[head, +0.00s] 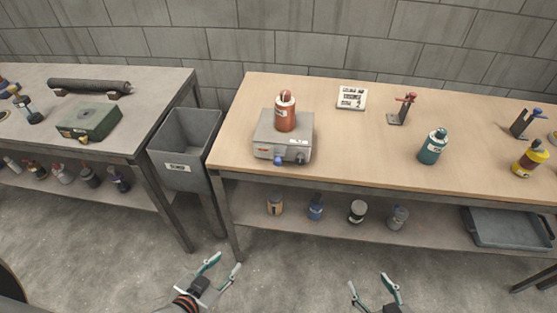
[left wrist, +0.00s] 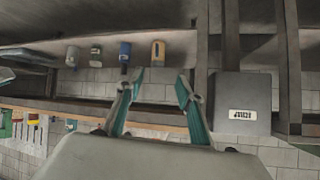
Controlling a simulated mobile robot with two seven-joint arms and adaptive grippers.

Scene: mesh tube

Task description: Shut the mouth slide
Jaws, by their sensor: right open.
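A long dark tube (head: 90,86), likely the mesh tube, lies across two small supports at the back of the left bench. Its mouth slide cannot be made out at this size, nor whether it is open or shut. The tube is not seen in the left wrist view. My left gripper (head: 226,262) is open and empty, low in front of the benches, far from the tube. Its two spread fingers also show in the left wrist view (left wrist: 160,76). My right gripper (head: 367,281) is open and empty, low in front of the right bench.
A green-grey box (head: 89,121) sits before the tube on the left bench (head: 160,88). A grey bin (head: 184,150) stands between the benches. The right bench (head: 360,147) holds an orange bottle (head: 285,112) on a grey device (head: 272,146), and other bottles. The floor in front is clear.

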